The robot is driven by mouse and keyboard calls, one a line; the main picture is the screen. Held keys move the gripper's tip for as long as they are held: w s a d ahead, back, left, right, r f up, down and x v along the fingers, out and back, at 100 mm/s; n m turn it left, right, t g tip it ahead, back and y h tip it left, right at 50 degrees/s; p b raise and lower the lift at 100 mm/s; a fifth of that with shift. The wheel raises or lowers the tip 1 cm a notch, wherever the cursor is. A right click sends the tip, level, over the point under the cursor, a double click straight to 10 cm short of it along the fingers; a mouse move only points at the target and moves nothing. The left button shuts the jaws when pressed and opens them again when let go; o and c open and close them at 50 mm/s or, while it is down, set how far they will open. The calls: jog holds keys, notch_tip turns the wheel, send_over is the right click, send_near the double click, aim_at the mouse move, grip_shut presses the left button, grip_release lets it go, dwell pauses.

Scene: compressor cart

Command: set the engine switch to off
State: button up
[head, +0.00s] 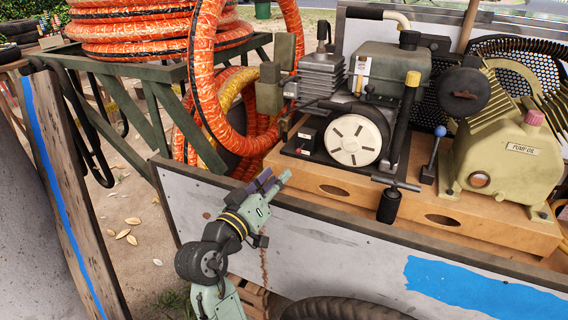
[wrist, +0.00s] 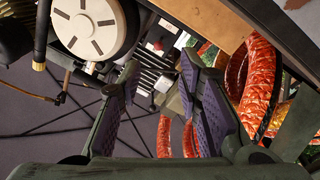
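The engine (head: 385,75) sits on the cart with its round white starter cover (head: 352,141) facing me. Left of the cover is a small black box (head: 306,137) with a small reddish part, which looks like the engine switch; its setting is too small to read. In the wrist view the reddish part (wrist: 157,45) shows beyond and between the fingers, near the white cover (wrist: 95,25). My gripper (head: 275,183) is in front of the cart's side panel, below and left of the box, apart from it. In the wrist view my gripper (wrist: 162,100) is open, with nothing between its purple pads.
Orange hose (head: 215,90) hangs just left of the engine. The cart's grey side panel (head: 330,250) and wooden base (head: 340,185) lie below it. A black-handled crank (head: 389,205) sticks out in front, and a yellowish pump (head: 510,150) stands right.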

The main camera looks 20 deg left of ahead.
aim_at(298, 152)
jog(key=w+m+y+p, duration=0.1)
jog(key=w+m, duration=0.1)
jog(key=w, duration=0.1)
jog(key=w+d+m+y+p, duration=0.1)
jog(key=w+m, duration=0.1)
jog(key=w, duration=0.1)
jog(key=w+r+m+y+p, duration=0.1)
jog(key=w+m+p, duration=0.1)
jog(key=w+m, duration=0.1)
jog(key=shift+w+d+r, duration=0.1)
jog(key=shift+w+d, duration=0.15)
jog(key=shift+w, duration=0.3)
jog(key=shift+c, duration=0.3)
grip_shut()
